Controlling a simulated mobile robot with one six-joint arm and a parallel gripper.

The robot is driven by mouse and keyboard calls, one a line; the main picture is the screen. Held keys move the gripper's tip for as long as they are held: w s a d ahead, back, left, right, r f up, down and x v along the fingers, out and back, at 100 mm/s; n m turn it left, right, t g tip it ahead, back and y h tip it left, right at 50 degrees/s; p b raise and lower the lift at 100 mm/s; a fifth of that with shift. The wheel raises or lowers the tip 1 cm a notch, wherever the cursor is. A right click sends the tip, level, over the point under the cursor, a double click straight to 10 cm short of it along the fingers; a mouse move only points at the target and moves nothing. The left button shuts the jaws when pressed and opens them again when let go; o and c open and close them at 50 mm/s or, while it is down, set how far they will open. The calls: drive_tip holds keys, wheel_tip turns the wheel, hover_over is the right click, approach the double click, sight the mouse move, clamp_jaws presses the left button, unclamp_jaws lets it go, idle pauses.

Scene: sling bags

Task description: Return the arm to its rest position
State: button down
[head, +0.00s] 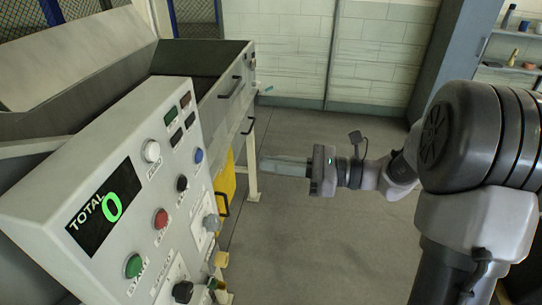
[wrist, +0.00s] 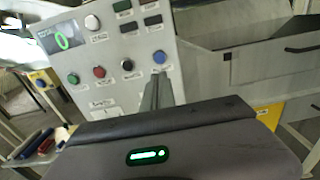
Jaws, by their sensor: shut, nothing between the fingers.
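My gripper (head: 264,166) is in the middle of the head view, with the arm stretched out from the right and the fingers pointing left toward the machine. In the wrist view my gripper (wrist: 157,80) is shut, its fingers together and empty, with the control panel (wrist: 122,45) behind them. The fingers seem apart from the panel, though the exact gap is unclear. In the head view the control panel (head: 135,190) fills the left, with a display reading TOTAL 0 and several coloured buttons.
A grey hopper or bin with handles (head: 228,90) stands behind the panel. A yellow part (head: 225,185) hangs below it. The grey floor (head: 320,240) around the arm is clear. A cabinet (head: 447,60) and shelves stand at the back right.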

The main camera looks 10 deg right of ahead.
drive_tip(key=s+a+f+n+g+h+b, duration=0.3)
drive_tip(key=s+f+n+h, duration=0.15)
drive_tip(key=s, duration=0.35)
drive_tip(key=s+a+f+n+g+h+b, duration=0.3)
drive_tip(key=s+a+f+n, duration=0.15)
drive_tip(key=s, duration=0.25)
drive_tip(key=s+d+f+n+t+h+b, duration=0.4)
drive_tip(key=s+d+n+t+h, duration=0.1)
drive_tip(key=d+n+h, duration=0.2)
drive_tip(key=shift+s+d+f+n+t, duration=0.2)
drive_tip(key=shift+s+d+n+t, duration=0.1)
drive_tip(key=shift+d+n, duration=0.5)
drive_tip(key=shift+a+h, duration=0.1)
drive_tip(key=shift+h, duration=0.15)
